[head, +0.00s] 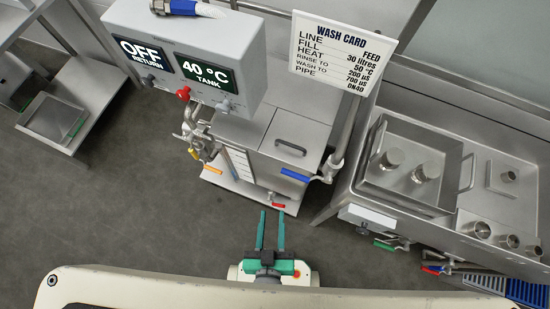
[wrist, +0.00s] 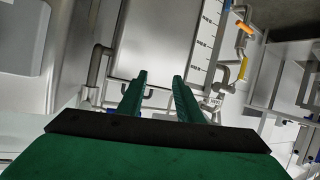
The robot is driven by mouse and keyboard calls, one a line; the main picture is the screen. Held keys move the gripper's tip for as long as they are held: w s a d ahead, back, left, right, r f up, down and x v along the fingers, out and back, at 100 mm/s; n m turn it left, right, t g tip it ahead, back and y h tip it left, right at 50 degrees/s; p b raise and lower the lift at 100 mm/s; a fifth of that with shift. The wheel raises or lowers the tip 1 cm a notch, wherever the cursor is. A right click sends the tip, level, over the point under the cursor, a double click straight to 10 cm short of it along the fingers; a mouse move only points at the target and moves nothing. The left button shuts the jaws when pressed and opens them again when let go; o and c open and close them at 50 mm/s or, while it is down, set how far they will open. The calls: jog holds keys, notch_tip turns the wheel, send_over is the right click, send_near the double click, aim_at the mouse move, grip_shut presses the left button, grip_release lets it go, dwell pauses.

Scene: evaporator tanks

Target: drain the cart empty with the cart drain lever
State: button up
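The steel wash cart (head: 240,140) stands ahead, with a lidded tank and a level scale (head: 241,165) on its side. A small red lever (head: 278,205) sits low at the cart's front, beside a short pipe; it looks like the drain lever, but its label is too small to read. My gripper (head: 271,213) has two green fingers, apart and empty, pointing at the cart just below the red lever in the head view. In the wrist view my gripper (wrist: 159,76) is open before the cart's tank wall (wrist: 150,40); I cannot make out the red lever there. The liquid level is hidden.
The control box (head: 185,50) reads OFF and 40 °C. A wash card (head: 340,52) stands behind. A sink bench (head: 350,205) is right, a steel table (head: 75,110) left. Floor between is clear.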

jog(key=w+a+f+n+g, duration=0.2)
jog(key=a+f, duration=0.1)
jog(key=f, duration=0.6)
jog(key=w+a+f+n+g, duration=0.1)
jog(key=a+f+n+g, duration=0.15)
jog(key=f, duration=0.65)
jog(key=w+a+f+n+g, duration=0.2)
jog(key=a+f+n+g, duration=0.1)
jog(key=f, duration=0.6)
jog(key=n+g+h, duration=0.5)
jog(key=n+g, duration=0.1)
jog(key=n, duration=0.1)
send_near(278, 205)
jog(key=shift+t, duration=0.25)
jog(key=x, duration=0.9)
jog(key=shift+s+d+r, duration=0.1)
jog(key=shift+s+d, duration=0.05)
jog(key=shift+s, duration=0.2)
grip_shut()
